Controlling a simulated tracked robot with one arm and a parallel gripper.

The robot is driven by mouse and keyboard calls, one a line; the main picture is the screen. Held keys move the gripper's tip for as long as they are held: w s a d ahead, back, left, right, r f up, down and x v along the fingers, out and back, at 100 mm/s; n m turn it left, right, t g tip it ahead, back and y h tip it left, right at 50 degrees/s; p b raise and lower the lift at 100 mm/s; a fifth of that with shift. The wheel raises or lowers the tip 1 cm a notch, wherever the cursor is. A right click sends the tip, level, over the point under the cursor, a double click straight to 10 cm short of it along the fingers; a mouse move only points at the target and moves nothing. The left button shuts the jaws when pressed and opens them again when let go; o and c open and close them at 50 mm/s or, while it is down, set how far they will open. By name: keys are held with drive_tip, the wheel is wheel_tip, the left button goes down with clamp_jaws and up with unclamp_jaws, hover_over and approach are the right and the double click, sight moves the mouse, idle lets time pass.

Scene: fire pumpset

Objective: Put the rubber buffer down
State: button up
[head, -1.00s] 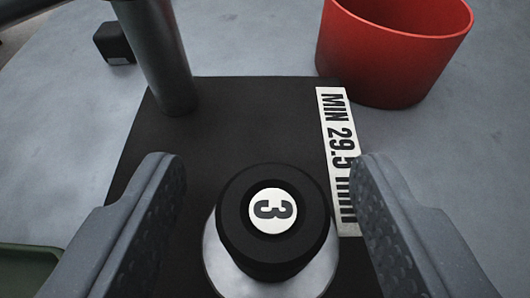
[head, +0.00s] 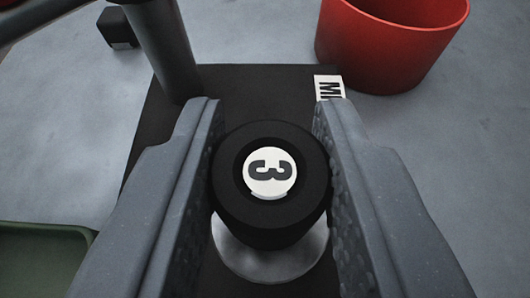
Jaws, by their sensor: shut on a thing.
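The rubber buffer (head: 270,216) is a black round piece with a white label marked 3 on its top. It is in the lower middle of the head view. My gripper (head: 267,165) is shut on it, with one ridged grey finger against each side. A round silvery metal disc (head: 272,265) shows below the buffer. I cannot tell whether the buffer touches the disc.
A dark post (head: 160,50) rises at the plate's far left corner. A red bucket (head: 390,45) stands beyond the plate at the right. A small black block (head: 117,28) lies at the far left, and a green tray (head: 40,255) at the lower left. Grey floor is clear at right.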

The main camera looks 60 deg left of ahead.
sight(269, 171)
wheel_tip(269, 171, up, 7)
drive_tip(key=shift+r, duration=0.1)
drive_tip(key=shift+w+a+r, duration=0.1)
drive_tip(key=shift+w+r, duration=0.05)
drive_tip(key=shift+r, duration=0.15)
drive_tip(key=w+a+r+m+t+h, duration=0.1)
drive_tip(key=w+a+m+t+h, duration=0.25)
drive_tip(key=w+a, duration=1.1)
drive_tip(key=w+a+r+m+t+h, duration=0.1)
drive_tip(key=w+a+r+m+h, duration=0.1)
drive_tip(key=a, duration=0.4)
drive_tip(key=w+a+r+m+t+h, duration=0.1)
drive_tip(key=w+a+r+m+h, duration=0.1)
drive_tip(key=a+r, duration=0.2)
drive_tip(key=a, duration=0.2)
drive_tip(key=shift+w+a+m, duration=0.25)
drive_tip(key=shift+a+m, duration=0.1)
drive_tip(key=shift+a, duration=0.05)
drive_tip(key=shift+d, duration=0.15)
